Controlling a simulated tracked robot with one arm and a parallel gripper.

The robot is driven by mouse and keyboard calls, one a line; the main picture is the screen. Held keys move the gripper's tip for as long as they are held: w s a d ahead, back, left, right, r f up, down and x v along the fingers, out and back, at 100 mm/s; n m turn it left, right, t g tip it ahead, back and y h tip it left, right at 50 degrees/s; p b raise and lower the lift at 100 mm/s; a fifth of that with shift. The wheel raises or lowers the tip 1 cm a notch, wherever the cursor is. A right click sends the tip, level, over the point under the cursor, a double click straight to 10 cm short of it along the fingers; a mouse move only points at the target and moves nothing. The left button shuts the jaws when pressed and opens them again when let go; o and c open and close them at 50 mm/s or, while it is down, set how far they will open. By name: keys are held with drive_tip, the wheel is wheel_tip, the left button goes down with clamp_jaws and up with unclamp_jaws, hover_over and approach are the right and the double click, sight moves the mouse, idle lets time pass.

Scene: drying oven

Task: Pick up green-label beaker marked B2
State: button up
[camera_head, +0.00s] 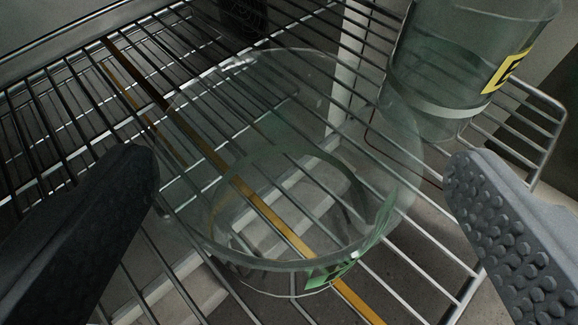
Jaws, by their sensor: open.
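A clear glass beaker (285,72) stands on the wire rack in the middle of the view, seen from above at a slant. A green label (338,272) shows on its near lower side; its marking cannot be read at this angle. My gripper (305,175) is open, with one dark studded finger to the left of the beaker and the other to its right. The left finger is close to the glass; the right one has a visible gap. Neither finger is shut on it.
A second glass beaker (455,55) with a yellow label (507,70) stands at the upper right, close behind the right finger. The wire rack (60,110) fills the view, with a yellow strip (270,215) running across it. The rack's edge (562,115) is at the right.

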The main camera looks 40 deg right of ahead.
sight(290, 109)
drive_tip(key=b+x, duration=0.1)
drive_tip(key=x, duration=0.3)
drive_tip(key=shift+w+d, duration=0.1)
drive_tip(key=shift+w, duration=0.3)
drive_tip(key=c, duration=1.1)
drive_tip(key=shift+r, duration=0.1)
